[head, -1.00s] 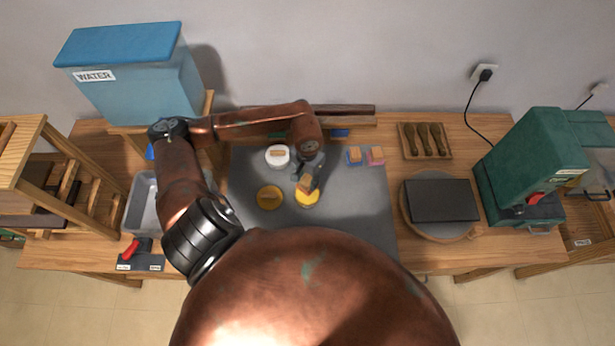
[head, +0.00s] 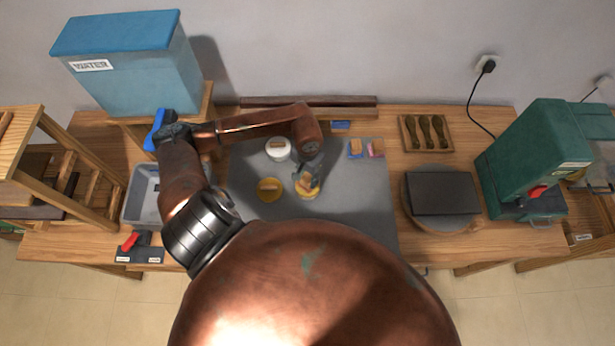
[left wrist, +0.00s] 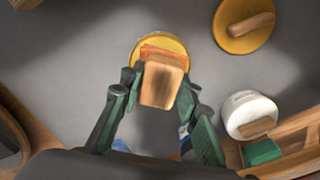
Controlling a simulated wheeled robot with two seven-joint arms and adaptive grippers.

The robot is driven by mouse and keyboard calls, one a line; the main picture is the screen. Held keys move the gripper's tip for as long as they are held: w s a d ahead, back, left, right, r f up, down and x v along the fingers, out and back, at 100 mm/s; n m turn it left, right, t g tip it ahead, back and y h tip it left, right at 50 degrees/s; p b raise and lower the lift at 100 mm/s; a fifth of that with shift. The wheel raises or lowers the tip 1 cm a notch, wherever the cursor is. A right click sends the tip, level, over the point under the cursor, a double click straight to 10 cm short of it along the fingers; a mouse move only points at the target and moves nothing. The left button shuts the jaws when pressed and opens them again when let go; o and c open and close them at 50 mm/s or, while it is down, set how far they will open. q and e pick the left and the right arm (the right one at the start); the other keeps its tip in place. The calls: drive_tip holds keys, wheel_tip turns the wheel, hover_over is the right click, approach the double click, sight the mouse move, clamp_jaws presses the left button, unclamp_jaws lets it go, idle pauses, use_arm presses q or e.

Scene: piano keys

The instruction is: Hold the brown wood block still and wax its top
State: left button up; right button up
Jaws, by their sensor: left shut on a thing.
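My left gripper (head: 309,177) is shut on a small wood-backed pad (head: 303,186) with an orange layer. In the left wrist view the pad (left wrist: 162,82) sits between the fingertips, over a round yellow tin (left wrist: 178,46). The pad overlaps the tin; I cannot tell whether it touches the contents. The same tin (head: 314,193) is partly hidden by the gripper in the head view. Long dark brown wood bars (head: 345,101) lie at the back of the bench. I cannot tell which piece is the brown wood block. My right gripper is not in view.
A yellow round item (head: 269,184) and a white pot (head: 278,145) stand left of the gripper. A dark slab (head: 443,194) rests on a round stand. The grey mat's (head: 350,215) front right is clear.

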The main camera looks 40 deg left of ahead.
sight(308, 177)
use_arm(q)
drive_tip(key=shift+f+b, duration=0.45)
drive_tip(key=shift+b, duration=0.05)
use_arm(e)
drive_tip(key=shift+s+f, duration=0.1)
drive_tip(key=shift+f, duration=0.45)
use_arm(q)
drive_tip(key=shift+s+f+b, duration=0.1)
drive_tip(key=shift+b, duration=0.4)
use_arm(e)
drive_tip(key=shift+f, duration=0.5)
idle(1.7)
use_arm(q)
drive_tip(key=shift+r+p, duration=0.3)
drive_tip(key=shift+r, duration=0.5)
drive_tip(key=shift+r+p, duration=0.75)
drive_tip(key=shift+r, duration=2.05)
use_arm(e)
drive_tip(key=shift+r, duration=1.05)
use_arm(q)
drive_tip(key=w+d+r+b, duration=0.4)
drive_tip(key=d+r, duration=0.3)
drive_tip(key=d, duration=0.4)
drive_tip(key=shift+w+r, duration=0.2)
drive_tip(key=shift+w, duration=0.2)
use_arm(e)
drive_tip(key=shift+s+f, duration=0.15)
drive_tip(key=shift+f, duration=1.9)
